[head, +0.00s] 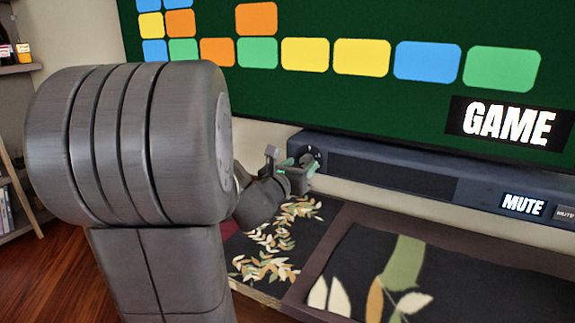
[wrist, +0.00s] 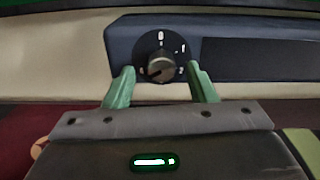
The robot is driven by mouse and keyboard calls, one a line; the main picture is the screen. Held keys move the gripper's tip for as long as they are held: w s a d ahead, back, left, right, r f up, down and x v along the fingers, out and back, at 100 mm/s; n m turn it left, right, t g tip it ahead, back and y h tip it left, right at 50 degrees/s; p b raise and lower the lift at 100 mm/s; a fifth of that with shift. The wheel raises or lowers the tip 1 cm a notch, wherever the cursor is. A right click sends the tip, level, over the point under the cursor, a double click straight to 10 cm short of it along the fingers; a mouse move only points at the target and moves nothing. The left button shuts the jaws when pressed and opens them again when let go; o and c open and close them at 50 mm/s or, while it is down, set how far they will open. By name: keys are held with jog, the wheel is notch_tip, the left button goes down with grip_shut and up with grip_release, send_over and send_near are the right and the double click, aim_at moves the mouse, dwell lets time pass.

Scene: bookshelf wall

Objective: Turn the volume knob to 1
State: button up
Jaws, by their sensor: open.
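The volume knob (wrist: 161,68) is a grey knob on a round black dial at the left end of the dark blue soundbar (wrist: 250,59). In the wrist view a white 0 shows at the dial's top and a 1 at its upper right. I cannot tell for sure where the knob points. My gripper (wrist: 160,80) is open, with one green finger on each side of the knob and a visible gap to it on both sides. In the head view my gripper (head: 297,167) is at the soundbar's (head: 390,173) left end, partly hiding the dial.
A large screen (head: 350,95) with coloured blocks and a GAME label hangs above the soundbar. A MUTE label (head: 522,205) and button (head: 565,214) are at its right. Dark leaf-patterned surfaces (head: 450,270) lie below. Shelves (head: 15,190) stand far left.

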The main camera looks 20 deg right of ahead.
aim_at(305, 161)
jog(key=shift+x, duration=1.3)
jog(key=shift+s, duration=0.1)
jog(key=c, duration=1)
